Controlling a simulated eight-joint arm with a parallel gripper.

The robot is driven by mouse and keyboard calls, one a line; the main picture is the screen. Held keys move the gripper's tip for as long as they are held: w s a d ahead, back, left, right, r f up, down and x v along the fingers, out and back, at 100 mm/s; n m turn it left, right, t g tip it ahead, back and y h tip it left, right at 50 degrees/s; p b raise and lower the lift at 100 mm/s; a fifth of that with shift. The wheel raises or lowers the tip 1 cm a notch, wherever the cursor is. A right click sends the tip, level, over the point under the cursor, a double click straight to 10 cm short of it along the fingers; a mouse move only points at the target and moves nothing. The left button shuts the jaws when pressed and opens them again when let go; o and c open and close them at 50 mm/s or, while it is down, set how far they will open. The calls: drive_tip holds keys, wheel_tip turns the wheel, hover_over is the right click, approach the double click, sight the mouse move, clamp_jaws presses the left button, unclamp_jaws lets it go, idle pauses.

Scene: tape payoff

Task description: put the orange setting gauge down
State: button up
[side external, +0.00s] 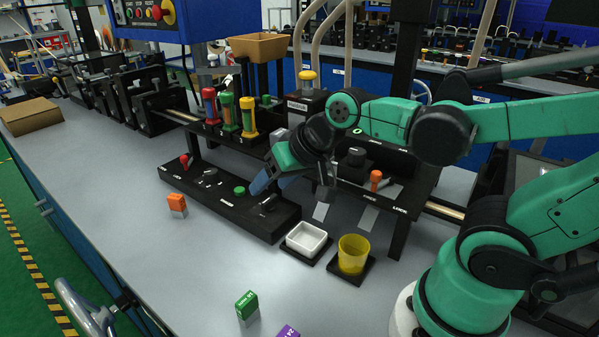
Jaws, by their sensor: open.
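The orange setting gauge (177,205) is a small block with an orange upper part and a grey lower part. It stands on the bare grey bench top, left of the long black control base, and nothing touches it. My gripper (267,180) is open, up and to the right of the gauge, over the right part of the black base. It is well apart from the gauge. Its blue finger side shows, but the space between the fingers is mostly hidden from this side.
A green block (247,307) and a purple block (288,332) stand near the front. A white tray (306,239) and a yellow cup (354,254) sit on black pads. The black base (230,201) carries knobs and a red lever. Bench left of the orange gauge is clear.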

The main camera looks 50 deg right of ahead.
drive_tip(key=shift+o, duration=0.4)
drive_tip(key=s+n, duration=0.1)
drive_tip(key=s+d+n+h, duration=0.1)
drive_tip(key=n, duration=0.1)
drive_tip(key=shift+s+f+n+g, duration=0.1)
drive_tip(key=shift+s+n+g, duration=0.15)
drive_tip(key=shift+n+g, duration=0.05)
drive_tip(key=shift+w, duration=0.1)
